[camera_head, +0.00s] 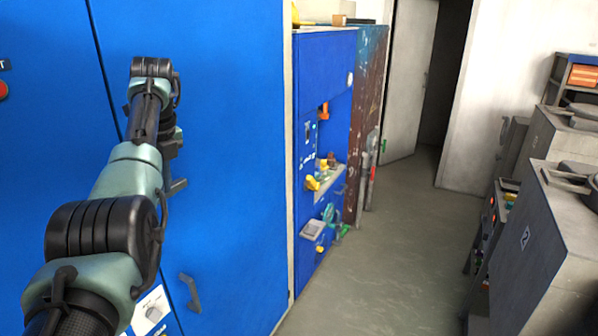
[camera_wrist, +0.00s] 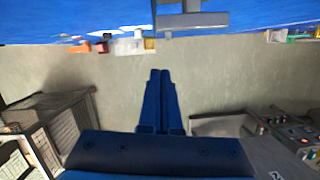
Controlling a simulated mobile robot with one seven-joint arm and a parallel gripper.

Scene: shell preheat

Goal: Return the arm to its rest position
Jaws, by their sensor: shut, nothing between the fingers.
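My arm (camera_head: 118,190) reaches up in front of the blue cabinet (camera_head: 235,150) on the left of the head view. My gripper (camera_wrist: 160,76) shows in the wrist view as two blue fingers pressed together, with nothing between them. The fingers point over bare floor and are apart from everything I can make out. In the head view the fingers cannot be made out clearly. A grey handle (camera_wrist: 191,19) shows at the top of the wrist view, on the blue surface beyond the fingertips.
A blue panel unit (camera_head: 322,150) with yellow and green parts stands right of the cabinet. A grey numbered machine (camera_head: 545,235) stands at the right. The floor (camera_head: 400,250) between them is clear, leading to an open door (camera_head: 408,80). A lower cabinet handle (camera_head: 190,292) sticks out.

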